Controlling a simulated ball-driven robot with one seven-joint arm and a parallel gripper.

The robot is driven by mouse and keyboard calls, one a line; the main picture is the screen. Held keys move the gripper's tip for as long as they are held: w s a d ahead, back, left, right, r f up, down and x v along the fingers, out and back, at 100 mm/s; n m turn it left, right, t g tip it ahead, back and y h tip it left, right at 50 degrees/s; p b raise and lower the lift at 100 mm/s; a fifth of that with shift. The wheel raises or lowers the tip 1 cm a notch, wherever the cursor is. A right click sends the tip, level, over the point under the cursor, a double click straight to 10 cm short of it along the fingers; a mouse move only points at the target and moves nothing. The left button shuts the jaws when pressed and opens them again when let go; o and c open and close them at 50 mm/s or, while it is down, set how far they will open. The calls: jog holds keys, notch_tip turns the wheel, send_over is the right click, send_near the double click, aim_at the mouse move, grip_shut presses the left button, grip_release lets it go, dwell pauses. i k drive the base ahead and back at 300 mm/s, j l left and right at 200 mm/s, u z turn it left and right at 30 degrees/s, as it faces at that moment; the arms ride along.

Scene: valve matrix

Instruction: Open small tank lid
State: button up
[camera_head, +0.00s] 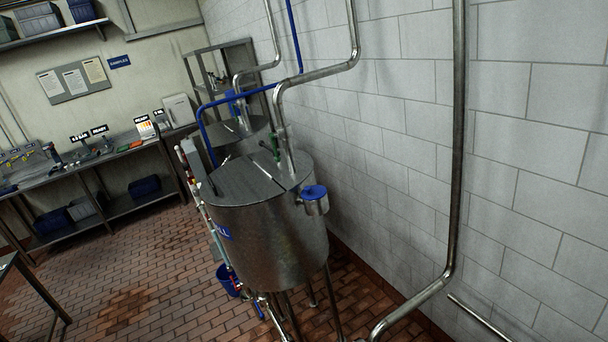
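A steel tank (275,245) on legs stands in the middle of the view, close to the white wall. A blue label on its left side is partly cut off by the curve, and I can make out only "LL". Its flat top holds a lid (245,180) that lies level and looks closed, with a thin bar or seam across it. A second steel tank (240,130) stands behind it, its top partly hidden by pipes. I cannot tell from the label which one is the small tank. My gripper is not in view.
A blue-capped canister (315,197) hangs on the front tank's right side. Steel pipes (457,150) run down the wall at right. A blue bucket (227,279) sits by the tank's legs. A workbench (90,160) lines the back left. Brick floor (130,270) is open at left.

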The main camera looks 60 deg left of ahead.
aim_at(241, 181)
jog(key=k+j+u, duration=0.15)
jog(key=j+u, duration=0.25)
jog(key=k+j+u, duration=0.15)
jog(key=u, duration=1.35)
jog(key=i+j+z, duration=0.25)
jog(key=i+j, duration=1.85)
